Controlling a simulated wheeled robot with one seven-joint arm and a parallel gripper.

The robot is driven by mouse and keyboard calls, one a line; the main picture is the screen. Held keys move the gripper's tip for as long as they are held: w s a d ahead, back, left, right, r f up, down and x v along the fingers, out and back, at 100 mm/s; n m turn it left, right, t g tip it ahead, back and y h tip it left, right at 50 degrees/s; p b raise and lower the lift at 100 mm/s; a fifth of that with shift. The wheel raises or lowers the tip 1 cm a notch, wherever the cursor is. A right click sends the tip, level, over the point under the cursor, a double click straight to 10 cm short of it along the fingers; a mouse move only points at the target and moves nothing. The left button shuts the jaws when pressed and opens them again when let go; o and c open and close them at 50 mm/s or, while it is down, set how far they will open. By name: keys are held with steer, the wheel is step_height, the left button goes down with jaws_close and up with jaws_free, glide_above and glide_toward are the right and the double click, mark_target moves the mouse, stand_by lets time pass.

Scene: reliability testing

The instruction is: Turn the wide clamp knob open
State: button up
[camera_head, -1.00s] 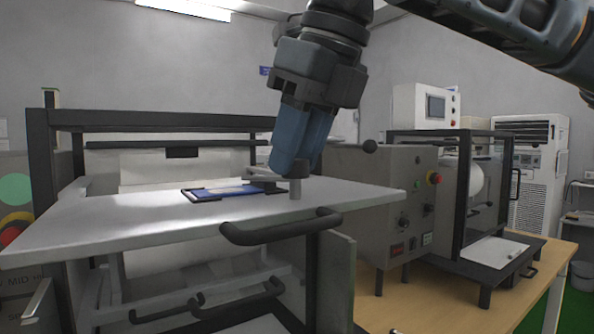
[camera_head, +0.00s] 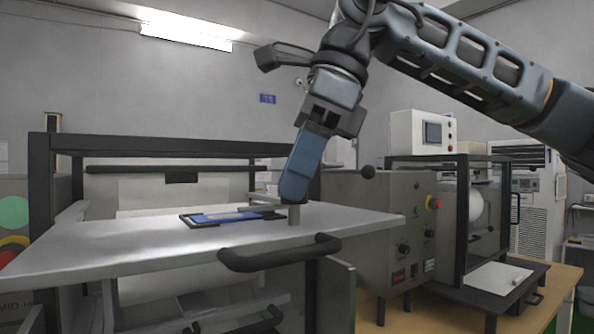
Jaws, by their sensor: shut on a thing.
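My gripper (camera_head: 294,198) reaches down from above with its blue fingers, at the right part of a light grey plate. It is shut on the knob (camera_head: 294,214), whose grey cylindrical lower part shows just below the fingertips. The fingers hide the top of the knob. A flat blue piece in a dark frame (camera_head: 222,217) lies on the plate just left of the knob. Part of the dark clamp beside the knob is hidden behind my gripper.
The grey plate (camera_head: 120,246) has a black handle (camera_head: 280,254) at its front edge. A black frame (camera_head: 160,148) stands behind it. To the right, a grey control box (camera_head: 385,230) with a ball-ended lever and a black-framed machine (camera_head: 463,215) stand on a wooden table.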

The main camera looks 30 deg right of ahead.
steer(key=shift+n, duration=0.3)
stand_by(0.4)
steer(key=o, duration=1)
steer(key=shift+o, duration=0.2)
steer(key=v, duration=0.7)
steer(key=shift+d+r, duration=0.2)
steer(key=shift+r, duration=0.15)
